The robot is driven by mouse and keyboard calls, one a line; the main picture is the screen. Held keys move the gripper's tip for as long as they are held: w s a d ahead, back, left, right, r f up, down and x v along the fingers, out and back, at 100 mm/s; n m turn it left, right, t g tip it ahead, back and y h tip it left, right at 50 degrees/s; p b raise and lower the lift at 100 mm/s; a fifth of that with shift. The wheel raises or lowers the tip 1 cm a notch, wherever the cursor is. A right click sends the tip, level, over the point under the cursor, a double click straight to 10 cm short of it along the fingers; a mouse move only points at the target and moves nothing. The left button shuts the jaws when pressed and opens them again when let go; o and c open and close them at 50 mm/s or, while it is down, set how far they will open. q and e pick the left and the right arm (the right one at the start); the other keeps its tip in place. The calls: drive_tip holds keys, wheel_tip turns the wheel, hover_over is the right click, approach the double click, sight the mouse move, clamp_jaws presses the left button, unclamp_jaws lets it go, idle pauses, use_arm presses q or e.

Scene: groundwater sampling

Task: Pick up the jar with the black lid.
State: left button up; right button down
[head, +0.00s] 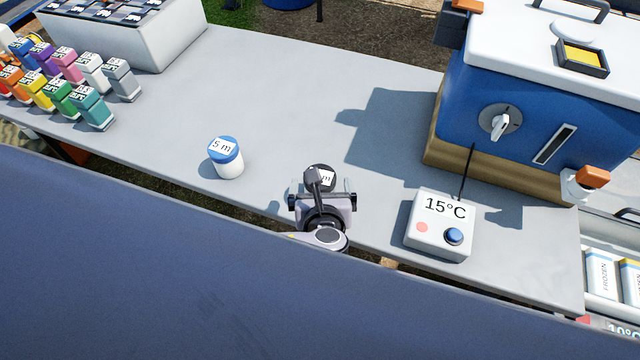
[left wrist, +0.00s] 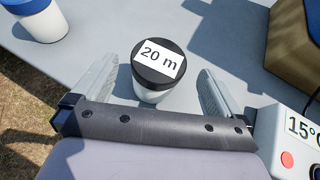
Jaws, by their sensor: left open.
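The jar with the black lid (left wrist: 158,72) stands upright on the grey table, with a white "20 m" label on its lid and a white body. In the head view its black lid (head: 320,175) shows just beyond my left gripper (head: 321,188), which hides most of the body. My left gripper is open, and in the left wrist view its two fingers (left wrist: 160,88) stand on either side of the jar, with a gap visible on each side. My right gripper is in neither view.
A blue-lidded "5 m" jar (head: 226,158) stands to the left. A white "15°C" control box (head: 441,224) stands to the right, wired to a large blue cooler (head: 500,110). Several coloured bottles (head: 88,108) stand at the far left. The grey table (head: 270,90) is clear behind the jars.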

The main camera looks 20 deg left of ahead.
use_arm(q)
drive_tip(key=shift+x, duration=3.2)
drive_tip(key=shift+s+f, duration=0.1)
drive_tip(key=c, duration=1.2)
